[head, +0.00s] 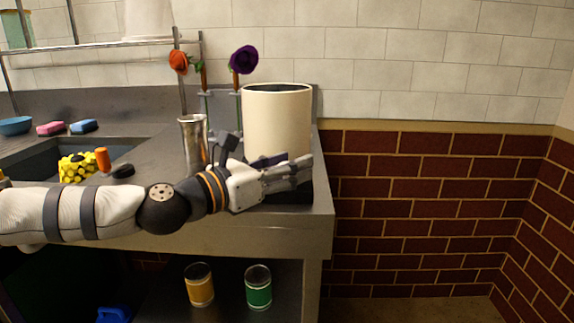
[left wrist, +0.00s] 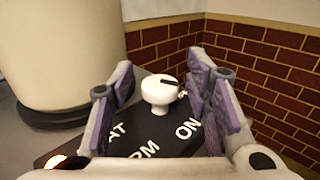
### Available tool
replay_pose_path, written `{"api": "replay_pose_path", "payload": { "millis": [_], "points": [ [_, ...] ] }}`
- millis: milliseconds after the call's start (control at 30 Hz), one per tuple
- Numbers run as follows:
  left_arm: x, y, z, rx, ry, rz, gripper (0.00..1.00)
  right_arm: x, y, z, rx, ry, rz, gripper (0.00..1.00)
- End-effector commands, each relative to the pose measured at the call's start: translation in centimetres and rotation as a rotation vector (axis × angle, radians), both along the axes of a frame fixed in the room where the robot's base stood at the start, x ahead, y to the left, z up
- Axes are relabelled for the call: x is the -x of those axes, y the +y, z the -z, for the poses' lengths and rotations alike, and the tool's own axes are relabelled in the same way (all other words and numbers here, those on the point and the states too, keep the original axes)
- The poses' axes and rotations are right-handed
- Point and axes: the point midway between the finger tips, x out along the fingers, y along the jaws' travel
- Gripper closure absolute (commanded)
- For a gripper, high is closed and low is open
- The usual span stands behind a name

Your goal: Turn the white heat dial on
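The white heat dial (left wrist: 160,92) is a round knob with a dark line on top, on a black panel (left wrist: 150,125) with white lettering. "ON" is readable at the panel's right; other words are partly cut off. The dial's line points toward the right side of the picture. My left gripper (left wrist: 158,78) is open, one finger on each side of the dial, with gaps visible. In the head view my left gripper (head: 288,174) is in front of the cream pot (head: 277,115), and the dial is hidden. My right gripper is not in view.
A steel cup (head: 193,142) and two flowers, orange (head: 179,62) and purple (head: 244,59), stand left of the pot. A small light (left wrist: 56,160) glows at the panel's lower left. The counter ends at the right, before a brick wall (head: 430,200).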

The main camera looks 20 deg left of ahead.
Motion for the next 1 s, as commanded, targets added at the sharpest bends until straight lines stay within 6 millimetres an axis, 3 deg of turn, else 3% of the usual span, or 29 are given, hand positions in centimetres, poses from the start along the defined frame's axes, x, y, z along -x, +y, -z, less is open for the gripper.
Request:
{"api": "replay_pose_path", "payload": {
  "millis": [267, 600, 700, 1000],
  "points": [
    [0.8, 0.5, 0.0, 0.000, 0.001, -0.001, 0.56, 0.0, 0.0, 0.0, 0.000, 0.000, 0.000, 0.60],
    [8.3, 4.8, 0.0, 0.001, 0.000, -0.004, 0.56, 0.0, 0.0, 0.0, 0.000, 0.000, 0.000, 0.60],
    [9.6, 5.6, 0.0, -0.001, 0.000, -0.002, 0.56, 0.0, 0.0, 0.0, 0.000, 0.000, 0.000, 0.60],
    [10.5, 5.9, 0.0, -0.001, 0.000, 0.000, 0.56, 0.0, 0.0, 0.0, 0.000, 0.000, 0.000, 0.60]
  ]
}}
